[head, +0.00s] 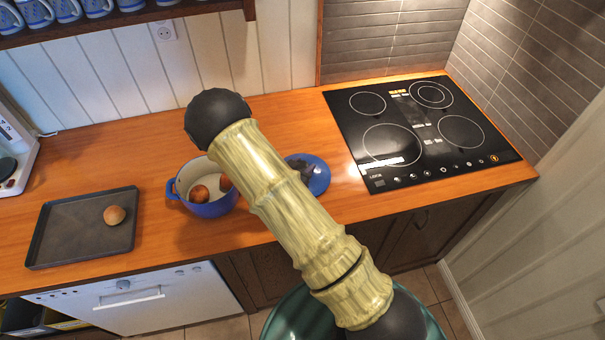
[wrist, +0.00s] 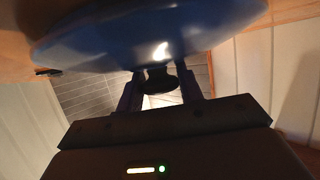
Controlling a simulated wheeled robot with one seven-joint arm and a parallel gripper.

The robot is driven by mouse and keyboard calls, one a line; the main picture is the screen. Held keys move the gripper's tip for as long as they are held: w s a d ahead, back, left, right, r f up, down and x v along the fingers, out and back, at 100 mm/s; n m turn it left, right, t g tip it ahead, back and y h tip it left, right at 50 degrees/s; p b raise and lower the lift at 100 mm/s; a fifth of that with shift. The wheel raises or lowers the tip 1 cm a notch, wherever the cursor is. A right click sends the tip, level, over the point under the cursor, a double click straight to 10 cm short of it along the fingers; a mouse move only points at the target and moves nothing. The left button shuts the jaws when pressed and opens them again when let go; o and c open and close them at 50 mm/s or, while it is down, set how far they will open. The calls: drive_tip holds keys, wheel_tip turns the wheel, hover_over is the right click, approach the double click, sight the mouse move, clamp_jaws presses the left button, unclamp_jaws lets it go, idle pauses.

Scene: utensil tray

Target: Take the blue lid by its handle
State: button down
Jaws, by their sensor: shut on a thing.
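The blue lid (head: 319,180) is to the right of the blue pot (head: 210,209) in the head view, partly hidden behind my arm. In the wrist view the lid (wrist: 150,35) fills the top, with its dark knob handle (wrist: 158,79) pointing toward my gripper (wrist: 160,88). The two fingers are on either side of the knob, shut on it. In the head view only a dark part of my gripper (head: 303,168) shows at the lid. I cannot tell whether the lid touches the counter.
The pot is open and holds round brown items (head: 200,193). A dark tray (head: 70,240) with one bun (head: 114,215) lies at the left. A black cooktop (head: 420,128) is at the right. Mugs (head: 68,9) stand on the shelf above. Counter (head: 290,110) behind the pot is clear.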

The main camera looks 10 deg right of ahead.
sight(302, 165)
drive_tip(key=shift+r, duration=0.15)
wheel_tip(302, 165, up, 10)
drive_tip(key=shift+f+b, duration=0.1)
drive_tip(key=shift+b, duration=0.65)
